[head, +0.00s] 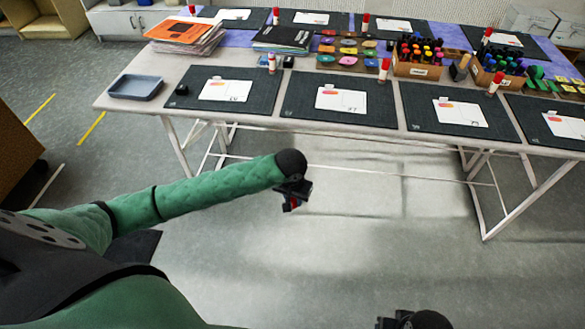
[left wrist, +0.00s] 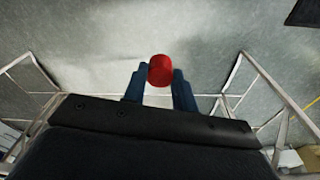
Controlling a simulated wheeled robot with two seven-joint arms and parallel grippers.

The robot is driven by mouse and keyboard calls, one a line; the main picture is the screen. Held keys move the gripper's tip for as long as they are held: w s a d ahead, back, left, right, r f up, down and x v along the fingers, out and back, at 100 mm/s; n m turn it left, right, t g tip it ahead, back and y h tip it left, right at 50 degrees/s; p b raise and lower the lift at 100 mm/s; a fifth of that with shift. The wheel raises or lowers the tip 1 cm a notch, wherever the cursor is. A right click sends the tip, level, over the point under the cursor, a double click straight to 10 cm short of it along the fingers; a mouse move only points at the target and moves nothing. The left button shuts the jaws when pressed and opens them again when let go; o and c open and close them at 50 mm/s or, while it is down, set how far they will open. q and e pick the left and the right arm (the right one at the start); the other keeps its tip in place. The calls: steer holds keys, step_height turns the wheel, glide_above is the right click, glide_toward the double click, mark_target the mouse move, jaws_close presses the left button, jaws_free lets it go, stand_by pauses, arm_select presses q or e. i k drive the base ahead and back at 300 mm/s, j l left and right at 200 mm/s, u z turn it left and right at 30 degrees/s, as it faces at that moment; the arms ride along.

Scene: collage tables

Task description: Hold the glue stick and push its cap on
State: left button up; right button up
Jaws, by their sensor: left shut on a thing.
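My left gripper (head: 293,203) hangs over the floor in front of the table, well short of its front edge. It is shut on a red cap (left wrist: 160,69), a short round piece between the two blue-grey fingers in the left wrist view. I cannot tell whether a glue stick body is behind it. A glue stick (head: 272,63) with a white body and some red stands upright at the back of the front-left mat. Other red-and-white glue sticks, such as one at the centre (head: 384,69), stand on the table. My right gripper (head: 400,321) is only partly in view at the bottom edge; its fingers are unclear.
The long table (head: 160,72) carries dark mats (head: 265,98) with white cards, a grey tray (head: 135,87), stacked folders (head: 185,35), and wooden boxes of markers (head: 417,70). A small black round thing (head: 182,89) lies at front left. The floor before the table is clear.

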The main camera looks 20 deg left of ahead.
mark_target(272, 63)
steer(key=j+z, duration=0.1)
steer(key=j, duration=0.45)
steer(key=j+z, duration=0.1)
steer(key=j, duration=0.45)
steer(key=k+j+z, duration=0.15)
steer(key=j, duration=0.35)
steer(key=j+z, duration=0.1)
steer(key=j, duration=0.45)
steer(key=k+j+z, duration=0.1)
steer(key=j, duration=0.45)
steer(key=k+j+z, duration=0.1)
steer(key=j, duration=0.4)
